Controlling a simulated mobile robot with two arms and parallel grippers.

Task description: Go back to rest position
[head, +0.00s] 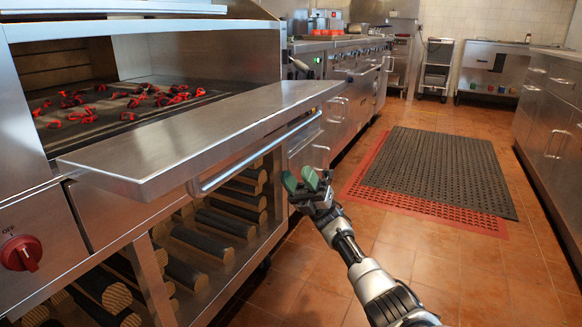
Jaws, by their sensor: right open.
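My right gripper (306,182) shows in the middle of the head view, with its green-padded fingers spread apart and nothing between them. Its arm comes in from the lower right. The gripper is in front of the char grill's (192,138) steel ledge and handle bar, near their right end; I cannot tell whether it touches them. My left gripper is not in view.
Red glowing pieces (80,116) lie on the grill bed. Logs (228,222) are stacked below. A red knob (22,253) is at lower left. Floor mats (437,170) lie right of centre. Cabinets (548,115) line the right side. Tiled floor around my right arm is clear.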

